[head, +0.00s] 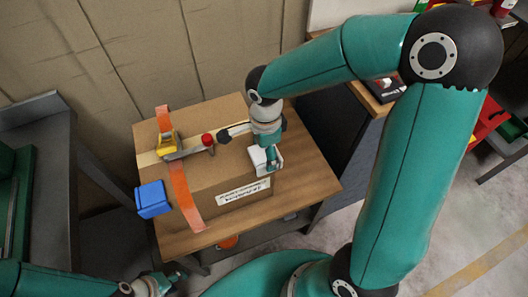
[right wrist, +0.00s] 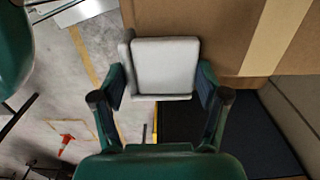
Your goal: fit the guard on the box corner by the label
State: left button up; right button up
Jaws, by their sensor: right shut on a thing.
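A cardboard box (head: 220,150) stands on a wooden table. A white label (head: 243,191) is on its front face, near the right front corner. My right gripper (head: 269,160) is shut on a whitish corner guard (head: 259,155), right at that corner. In the right wrist view the guard (right wrist: 165,68) sits between both fingers and overlaps the corner of the box (right wrist: 225,30); I cannot tell whether it is seated on it. The corner under it is hidden. My left gripper (head: 154,285) is low at the left, away from the box; its jaw state is unclear.
An orange strap (head: 180,185) runs over the box, with a yellow and grey tensioner (head: 170,146) and a red knob (head: 207,139) on top. A blue block (head: 152,199) is at the box's left front corner. Bare wooden tabletop (head: 305,180) lies to the right.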

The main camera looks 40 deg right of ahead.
jog(key=shift+f, duration=0.35)
jog(key=shift+f, duration=0.15)
jog(key=o, duration=0.8)
notch_tip(320, 180, up, 12)
jog(key=shift+r, duration=0.2)
dwell(0.4)
